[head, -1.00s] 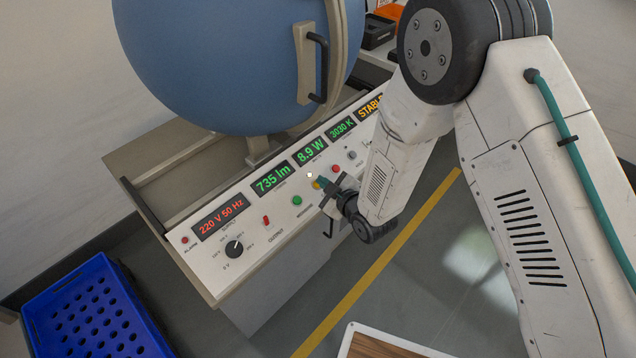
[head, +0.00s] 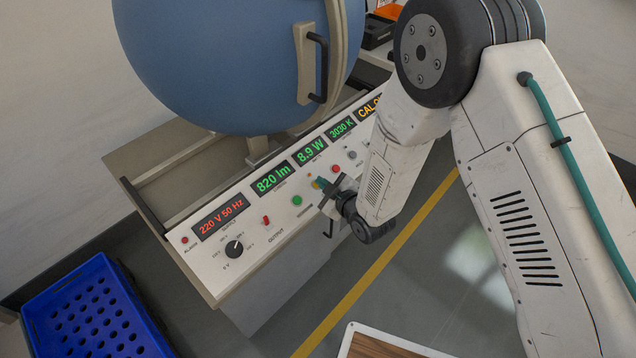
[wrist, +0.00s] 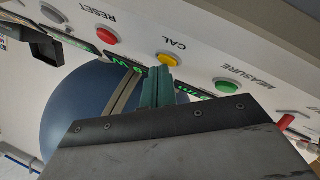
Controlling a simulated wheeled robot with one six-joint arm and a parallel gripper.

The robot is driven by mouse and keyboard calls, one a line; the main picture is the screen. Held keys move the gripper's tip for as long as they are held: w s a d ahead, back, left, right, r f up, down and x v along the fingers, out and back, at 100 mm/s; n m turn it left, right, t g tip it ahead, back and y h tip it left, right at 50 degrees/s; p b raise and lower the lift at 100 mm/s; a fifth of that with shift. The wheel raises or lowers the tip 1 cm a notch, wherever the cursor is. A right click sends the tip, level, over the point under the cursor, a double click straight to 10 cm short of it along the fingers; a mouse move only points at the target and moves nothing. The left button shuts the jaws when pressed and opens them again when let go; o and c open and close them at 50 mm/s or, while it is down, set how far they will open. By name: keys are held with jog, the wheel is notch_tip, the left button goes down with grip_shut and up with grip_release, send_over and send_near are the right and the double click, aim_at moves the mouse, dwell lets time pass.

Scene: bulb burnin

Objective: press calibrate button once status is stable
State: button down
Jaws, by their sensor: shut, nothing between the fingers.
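The sloped control panel (head: 262,222) stands below a large blue sphere. Its amber status display (head: 369,106) reads "CAL O", with the rest hidden by my arm. The yellow button labelled CAL (wrist: 168,60) shows in the wrist view, between the red RESET button (wrist: 106,36) and the green MEASURE button (wrist: 227,86). My gripper (head: 319,183) has its teal fingers closed and empty, with the tips at the CAL button. The fingers also show in the wrist view (wrist: 159,72). I cannot tell whether the tips touch the button.
Green displays read 820 lm (head: 272,179), 8.9 W (head: 310,151) and 3030 K (head: 341,128). A red display (head: 221,216) reads 220 V 50 Hz. A black knob (head: 234,249) sits at the panel's left. A blue crate (head: 95,315) stands at lower left.

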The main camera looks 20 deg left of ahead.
jog(key=shift+s+d+r, duration=0.15)
jog(key=shift+d+r, duration=0.2)
jog(key=shift+r, duration=0.3)
jog(key=shift+r, duration=0.1)
jog(key=r, duration=0.1)
jog(key=d+r, duration=0.1)
jog(key=r, duration=0.1)
jog(key=d+r, duration=0.1)
jog(key=shift+s+r, duration=0.15)
jog(key=shift+s, duration=0.25)
dwell(0.5)
